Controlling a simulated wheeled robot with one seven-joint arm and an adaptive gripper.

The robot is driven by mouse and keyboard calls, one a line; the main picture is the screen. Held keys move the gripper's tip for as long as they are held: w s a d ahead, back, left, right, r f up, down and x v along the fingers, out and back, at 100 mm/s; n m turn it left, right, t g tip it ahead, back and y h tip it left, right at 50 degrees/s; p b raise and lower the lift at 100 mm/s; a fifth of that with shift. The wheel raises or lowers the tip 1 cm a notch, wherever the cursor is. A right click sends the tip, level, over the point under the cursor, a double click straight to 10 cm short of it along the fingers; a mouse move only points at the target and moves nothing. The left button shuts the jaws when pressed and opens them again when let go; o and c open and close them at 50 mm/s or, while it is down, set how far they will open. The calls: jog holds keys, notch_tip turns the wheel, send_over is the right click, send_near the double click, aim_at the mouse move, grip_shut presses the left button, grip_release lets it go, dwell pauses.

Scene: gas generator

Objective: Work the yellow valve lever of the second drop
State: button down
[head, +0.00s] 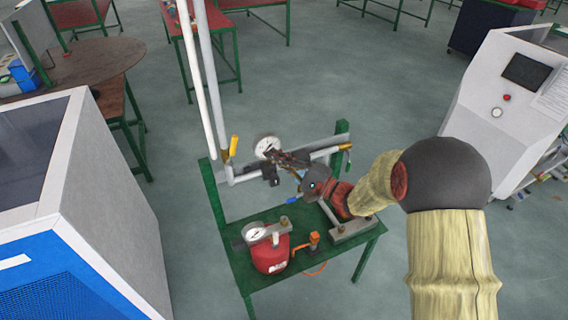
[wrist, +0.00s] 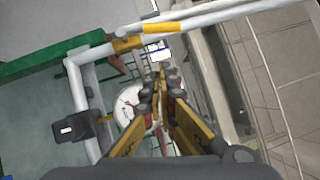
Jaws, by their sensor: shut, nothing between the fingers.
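The yellow valve lever (head: 234,145) stands upright along the lower part of a white vertical pipe (head: 214,95) at the left of the green stand. In the wrist view the lever (wrist: 162,28) lies along the pipe near the top. My gripper (head: 272,156) is over the stand, to the right of the lever and apart from it. In the wrist view my gripper (wrist: 161,78) is shut and empty, its fingertips below the lever in the picture. In the head view the fingers are dark and partly blend with the pipework behind.
A round gauge (head: 267,147) sits beside my fingers on the horizontal pipe. A red tank (head: 270,254) with another gauge (head: 255,232) stands on the green stand (head: 223,213). A blue-and-white cabinet (head: 110,215) is at left, a white console (head: 510,105) at right.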

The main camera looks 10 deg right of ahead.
aim_at(233, 150)
jog(key=w+a+r, duration=0.1)
jog(key=w+a, duration=0.1)
jog(key=a, duration=0.5)
jog(key=shift+w+r+b, duration=0.2)
jog(key=shift+r+b, duration=0.15)
jog(key=shift+b, duration=0.1)
jog(key=shift+s+a+r+n+g+h+b, duration=0.15)
jog(key=shift+a+r+n+g+h+b, duration=0.25)
jog(key=shift+n+b, duration=0.4)
jog(key=shift+s+a+r+n+g+h+b, duration=0.1)
jog(key=shift+a+r+n+g+h+b, duration=0.1)
jog(key=shift+a+r+n+g+b, duration=0.4)
jog(key=shift+d+f+t, duration=0.1)
jog(key=shift+f+t, duration=0.15)
jog(key=shift+t, duration=0.05)
